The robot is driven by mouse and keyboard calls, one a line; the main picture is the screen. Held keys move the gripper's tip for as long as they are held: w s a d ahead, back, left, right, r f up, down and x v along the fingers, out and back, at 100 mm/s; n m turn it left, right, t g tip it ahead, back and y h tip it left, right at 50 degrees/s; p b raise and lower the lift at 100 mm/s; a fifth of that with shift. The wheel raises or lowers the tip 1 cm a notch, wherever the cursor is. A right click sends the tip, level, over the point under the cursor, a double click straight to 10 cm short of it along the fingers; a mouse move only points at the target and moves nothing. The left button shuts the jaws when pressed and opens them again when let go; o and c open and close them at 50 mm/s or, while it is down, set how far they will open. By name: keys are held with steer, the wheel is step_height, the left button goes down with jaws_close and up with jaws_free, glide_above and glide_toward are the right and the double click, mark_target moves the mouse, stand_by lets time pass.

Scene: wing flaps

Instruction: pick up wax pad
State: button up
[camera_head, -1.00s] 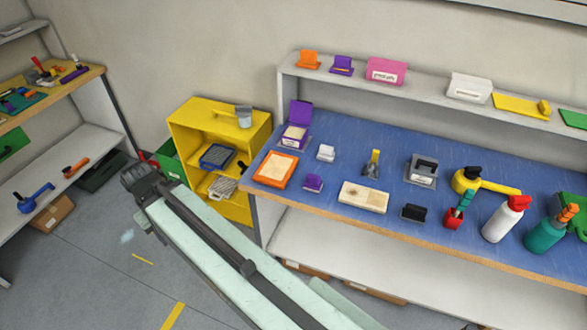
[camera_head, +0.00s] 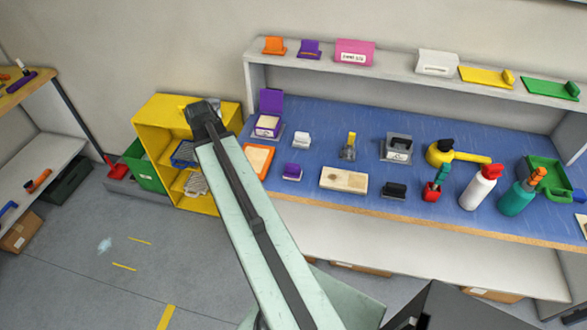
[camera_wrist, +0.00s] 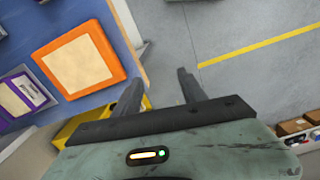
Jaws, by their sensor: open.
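A cream pad in an orange frame (camera_head: 259,158) lies flat at the left end of the blue bench top, partly hidden by my arm. It also shows whole in the wrist view (camera_wrist: 80,62). An open purple box with a cream pad (camera_head: 267,125) stands just behind it and shows at the left edge of the wrist view (camera_wrist: 18,100). No label confirms which one is the wax pad. My gripper (camera_head: 205,112) is in front of the yellow cabinet, left of the bench. In the wrist view my gripper (camera_wrist: 160,78) is open and empty, its fingers apart over the floor, right of the orange frame.
The blue bench (camera_head: 330,125) carries a wooden block (camera_head: 344,180), a purple block (camera_head: 292,172), a grey holder (camera_head: 397,148) and several bottles. A raised grey shelf runs behind. The yellow cabinet (camera_head: 160,112) stands beside the bench's left end. Floor at the left is open.

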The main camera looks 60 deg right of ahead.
steer(key=s+d+r, duration=0.1)
steer(key=s+d, duration=0.8)
steer(key=d, duration=0.4)
steer(key=n, duration=0.2)
glide_above(292, 165)
steer(key=shift+d+r+p, duration=0.15)
steer(key=shift+d+p, duration=0.1)
steer(key=shift+p, duration=0.15)
steer(key=f+b, duration=0.8)
steer(key=shift+a+f, duration=0.1)
steer(key=shift+a, duration=0.1)
steer(key=shift+r, duration=0.2)
steer(key=c, duration=1.1)
steer(key=shift+o, duration=0.2)
steer(key=shift+r, duration=0.1)
step_height(292, 165, up, 10)
steer(key=p, duration=1)
